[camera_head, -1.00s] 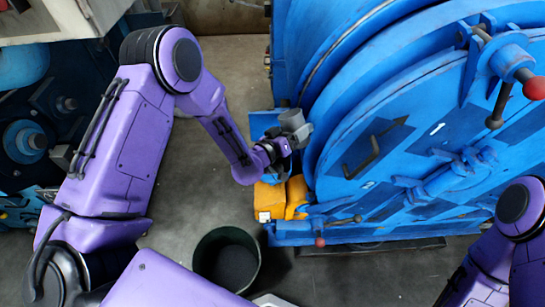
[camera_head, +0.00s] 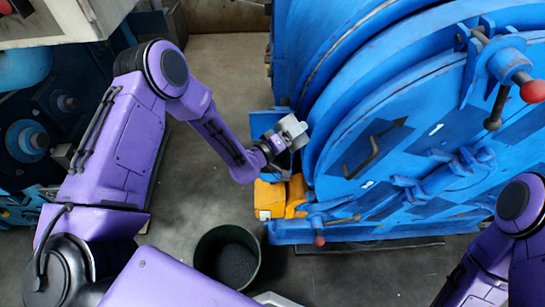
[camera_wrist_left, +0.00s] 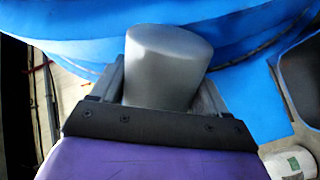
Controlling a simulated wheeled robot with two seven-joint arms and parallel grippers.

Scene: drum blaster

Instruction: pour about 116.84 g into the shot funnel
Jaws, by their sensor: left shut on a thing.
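My left gripper (camera_head: 278,143) is shut on a grey cup (camera_head: 292,130) in front of the blue drum blaster (camera_head: 345,115). The cup is above the yellow parts at the machine's lower left and appears tilted. In the left wrist view the cup (camera_wrist_left: 168,62) sits between the two fingers, with blue machine surface behind it. Its mouth and contents are hidden. I cannot make out the shot funnel for certain. My right arm shows at the right edge, but its gripper is out of view.
A dark green bucket (camera_head: 205,246) with dark grainy material stands on the floor. Yellow blocks (camera_head: 270,197) sit beside the machine. A red-knobbed handle (camera_head: 319,241) sticks out low on the front. Open floor lies between the machines.

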